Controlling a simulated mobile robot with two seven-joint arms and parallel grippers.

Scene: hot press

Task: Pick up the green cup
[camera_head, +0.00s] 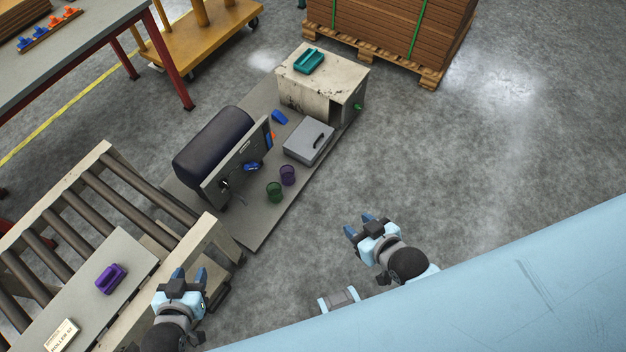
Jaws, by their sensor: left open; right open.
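The green cup (274,191) is small and dark green. It stands on the grey table (258,226) near its front edge, just left of and below a purple cup (288,174). My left gripper (189,274) is open and empty, below and left of the green cup, beside the roller conveyor's end. My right gripper (360,223) is open and empty, below and right of the green cup, over the floor. Both grippers are apart from the cup.
A dark cylinder machine with an upright panel (236,167) stands behind the cups. A grey case (309,142) and a worn box (322,82) are further back. The roller conveyor (87,215) fills the left. Open floor (470,160) lies to the right.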

